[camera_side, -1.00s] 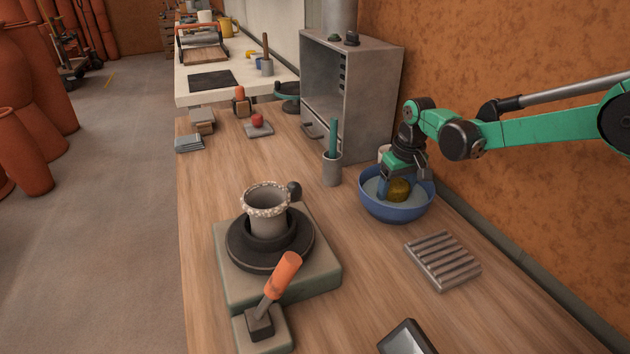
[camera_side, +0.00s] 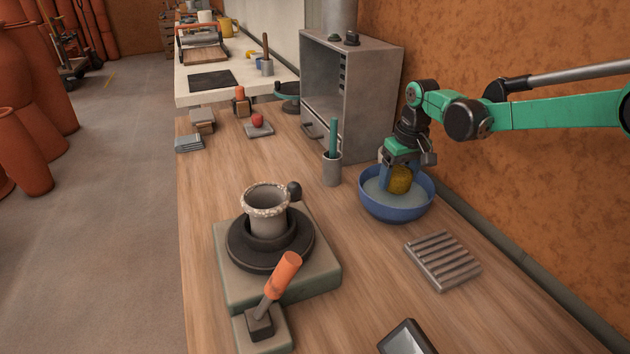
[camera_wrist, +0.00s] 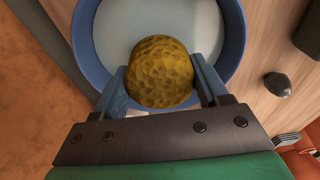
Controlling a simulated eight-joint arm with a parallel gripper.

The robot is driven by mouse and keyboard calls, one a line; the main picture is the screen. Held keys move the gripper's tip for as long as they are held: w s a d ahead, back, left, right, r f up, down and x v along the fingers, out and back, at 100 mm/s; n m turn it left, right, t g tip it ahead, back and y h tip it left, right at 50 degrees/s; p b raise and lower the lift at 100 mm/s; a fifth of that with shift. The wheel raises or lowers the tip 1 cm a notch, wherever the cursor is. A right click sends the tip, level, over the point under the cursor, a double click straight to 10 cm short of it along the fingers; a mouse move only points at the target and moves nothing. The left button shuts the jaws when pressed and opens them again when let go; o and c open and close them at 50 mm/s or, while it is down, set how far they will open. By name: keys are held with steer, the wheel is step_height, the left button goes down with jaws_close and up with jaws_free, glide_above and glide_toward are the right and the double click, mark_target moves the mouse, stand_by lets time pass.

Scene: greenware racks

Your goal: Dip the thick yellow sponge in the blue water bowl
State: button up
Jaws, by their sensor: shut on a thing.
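The thick yellow sponge (camera_side: 400,180) is held between the blue fingers of my gripper (camera_side: 391,178). The sponge looks rounded and pitted, with a darker yellow-brown tone in the wrist view (camera_wrist: 161,72). The blue water bowl (camera_side: 397,214) stands on the wooden bench at the right, with pale water inside. My gripper is shut on the sponge, over the bowl and at about rim height. The wrist view shows the bowl's rim (camera_wrist: 236,40) around and beyond the sponge. Whether the sponge's underside touches the water is hard to tell.
A ribbed grey rack (camera_side: 442,260) lies in front of the bowl. A grey cup with a green-handled tool (camera_side: 332,168) stands to its left. A grey cabinet (camera_side: 370,100) stands behind. A pot on a wheel (camera_side: 266,212) sits at centre. The orange wall is close on the right.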

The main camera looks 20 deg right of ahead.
mark_target(398, 169)
steer(key=shift+r, duration=2.6)
